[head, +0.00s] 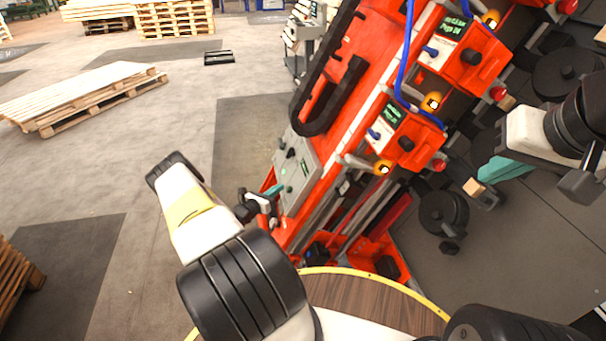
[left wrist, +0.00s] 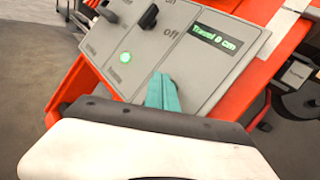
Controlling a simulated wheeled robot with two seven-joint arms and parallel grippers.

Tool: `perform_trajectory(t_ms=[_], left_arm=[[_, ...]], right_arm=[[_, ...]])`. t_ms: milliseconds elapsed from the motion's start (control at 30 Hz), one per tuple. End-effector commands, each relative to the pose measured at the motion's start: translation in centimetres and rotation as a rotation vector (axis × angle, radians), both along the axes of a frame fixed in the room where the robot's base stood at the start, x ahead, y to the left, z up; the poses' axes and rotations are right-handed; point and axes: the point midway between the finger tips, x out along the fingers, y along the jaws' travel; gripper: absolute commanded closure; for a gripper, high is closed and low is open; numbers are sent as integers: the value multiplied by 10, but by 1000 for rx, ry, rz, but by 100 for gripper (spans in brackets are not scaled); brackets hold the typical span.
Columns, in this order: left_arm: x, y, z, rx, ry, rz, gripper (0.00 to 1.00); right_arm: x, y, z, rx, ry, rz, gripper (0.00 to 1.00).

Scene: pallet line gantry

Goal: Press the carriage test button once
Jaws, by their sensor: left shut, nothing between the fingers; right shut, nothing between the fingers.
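A grey control panel (head: 298,172) is fixed to the red machine and fills much of the left wrist view (left wrist: 185,50). It carries a lit green round button (left wrist: 125,57), dark knobs with on and off marks, and a display (left wrist: 215,39) reading "Travel 0 cm". The small labels are too blurred to read, so I cannot confirm which control is the carriage test button. My left gripper (head: 275,189) is shut and empty, its teal fingertips (left wrist: 163,92) over the panel, right of and below the green button. Whether they touch the panel is unclear. My right gripper (head: 490,175) is shut and empty, well to the right.
The red machine (head: 345,105) runs diagonally upward, with blue cables (head: 403,75), small green-lit displays and yellow-orange lamps (head: 432,101). A round wooden top with a yellow rim (head: 345,271) is at the bottom. Pallets (head: 85,95) lie on the open floor at left.

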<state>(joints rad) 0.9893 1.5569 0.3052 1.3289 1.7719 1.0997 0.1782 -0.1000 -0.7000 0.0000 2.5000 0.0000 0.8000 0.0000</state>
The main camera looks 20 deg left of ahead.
Motion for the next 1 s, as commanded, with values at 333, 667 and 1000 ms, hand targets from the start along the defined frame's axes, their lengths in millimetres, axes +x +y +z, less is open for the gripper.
perform_trajectory(t_ms=[333, 667, 1000], left_arm=[[0, 0, 0, 0, 0, 0, 100], [3, -5, -3, -1, 0, 0, 100], [4, -7, -4, 0, 0, 0, 100]], right_arm=[[0, 0, 0, 0, 0, 0, 100], [0, 0, 0, 0, 0, 0, 100], [0, 0, 0, 0, 0, 0, 100]])
